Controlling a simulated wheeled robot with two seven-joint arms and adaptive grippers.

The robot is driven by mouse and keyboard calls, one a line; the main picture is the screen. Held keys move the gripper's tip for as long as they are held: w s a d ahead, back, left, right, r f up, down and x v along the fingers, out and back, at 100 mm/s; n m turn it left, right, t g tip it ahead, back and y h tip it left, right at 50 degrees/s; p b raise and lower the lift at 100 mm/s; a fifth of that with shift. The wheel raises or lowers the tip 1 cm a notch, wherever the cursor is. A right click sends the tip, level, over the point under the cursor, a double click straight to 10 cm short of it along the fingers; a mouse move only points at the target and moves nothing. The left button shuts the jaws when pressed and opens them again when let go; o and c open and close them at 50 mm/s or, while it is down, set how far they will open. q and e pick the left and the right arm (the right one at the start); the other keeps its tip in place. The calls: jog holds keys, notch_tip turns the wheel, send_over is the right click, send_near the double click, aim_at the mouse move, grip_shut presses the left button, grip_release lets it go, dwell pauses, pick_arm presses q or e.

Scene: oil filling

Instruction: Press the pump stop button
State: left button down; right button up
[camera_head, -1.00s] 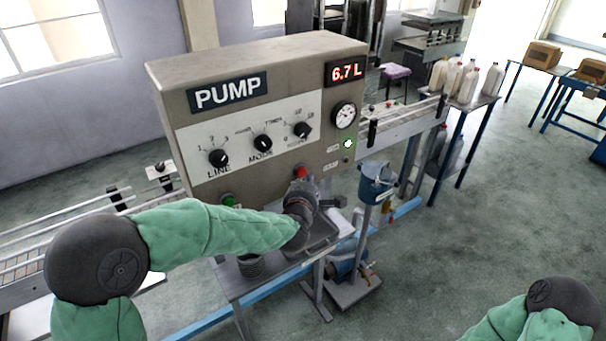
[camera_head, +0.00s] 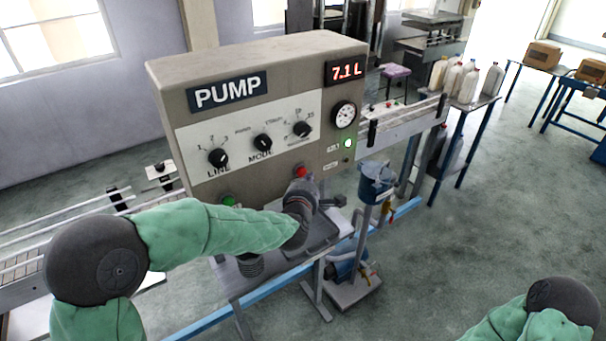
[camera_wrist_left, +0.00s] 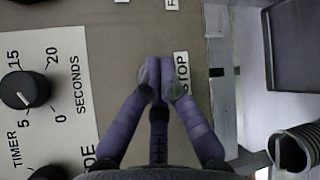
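The grey pump panel (camera_head: 255,115) shows a lit red 7.1 L display (camera_head: 346,70). The red stop button (camera_head: 301,171) is low on its front, and a green button (camera_head: 228,202) is further left. My left gripper (camera_head: 307,183) is just below and in front of the red button. In the left wrist view its fingertips (camera_wrist_left: 160,78) are together with nothing between them, beside the STOP label (camera_wrist_left: 181,72). The fingertips hide the button there, so contact cannot be told. My right gripper is out of the picture.
A green lamp (camera_head: 348,143) glows on the panel. Black knobs (camera_head: 263,142) line its white plate. White bottles (camera_head: 468,80) stand on a table behind.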

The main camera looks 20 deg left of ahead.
pick_arm(q)
jog(key=shift+w+a+b, duration=0.2)
jog(key=shift+a+b, duration=0.1)
jog(key=shift+w+a+b, duration=0.3)
jog(key=shift+a+b, duration=0.1)
jog(key=shift+a, duration=0.05)
dwell(1.0)
jog(key=shift+s+d, duration=0.1)
jog(key=shift+d, duration=0.1)
jog(key=shift+s+d, duration=0.45)
jog(key=shift+d, duration=0.1)
dwell(0.3)
jog(key=s+d, duration=0.1)
jog(key=d, duration=0.1)
jog(key=s+d, duration=0.2)
dwell(0.5)
dwell(0.5)
